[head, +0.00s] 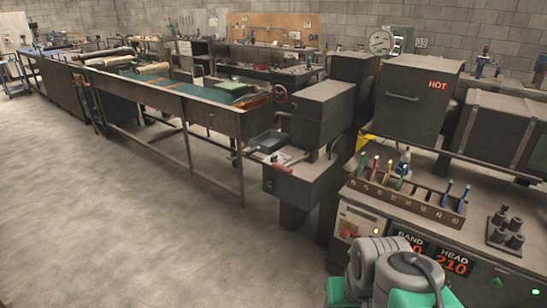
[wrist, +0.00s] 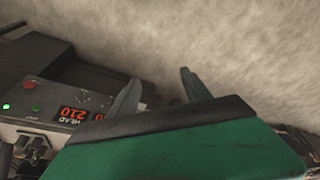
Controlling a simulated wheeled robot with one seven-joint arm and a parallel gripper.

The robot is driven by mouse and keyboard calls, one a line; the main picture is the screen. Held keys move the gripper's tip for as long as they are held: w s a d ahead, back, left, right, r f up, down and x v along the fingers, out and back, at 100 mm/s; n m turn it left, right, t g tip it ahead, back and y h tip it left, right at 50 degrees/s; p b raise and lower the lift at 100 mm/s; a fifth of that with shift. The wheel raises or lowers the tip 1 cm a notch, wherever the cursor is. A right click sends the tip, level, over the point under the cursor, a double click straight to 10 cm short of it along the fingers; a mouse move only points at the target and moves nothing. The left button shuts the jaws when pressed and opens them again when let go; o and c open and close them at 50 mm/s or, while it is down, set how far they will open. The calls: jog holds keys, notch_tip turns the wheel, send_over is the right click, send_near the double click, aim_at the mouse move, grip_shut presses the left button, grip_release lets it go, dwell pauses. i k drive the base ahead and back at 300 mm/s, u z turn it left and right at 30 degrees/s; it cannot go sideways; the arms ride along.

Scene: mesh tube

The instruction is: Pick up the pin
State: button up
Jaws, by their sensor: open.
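I cannot make out with certainty which thing is the pin. The head view shows a wooden rack (head: 408,200) on the machine bench at the right, with several slim tools with coloured handles standing in it. A dark block with several grey metal cylinders (head: 508,228) stands to the right of the rack. My gripper (wrist: 160,76) shows in the wrist view with its two grey fingers apart and nothing between them.
A control panel with red digits (wrist: 76,114) lies left of my fingers in the wrist view; its digits also show in the head view (head: 454,262). A dark cabinet marked HOT (head: 415,105) stands behind the rack. A long table (head: 215,118) runs at left. The floor (head: 110,215) is clear.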

aim_at(504, 207)
jog(key=u, duration=0.9)
jog(key=k, duration=1.2)
jog(key=u, duration=0.95)
jog(key=i, duration=0.65)
jog(key=z, duration=0.95)
jog(key=i, duration=1.4)
jog(key=z, duration=1.25)
jog(key=i, duration=0.6)
jog(key=u, duration=0.1)
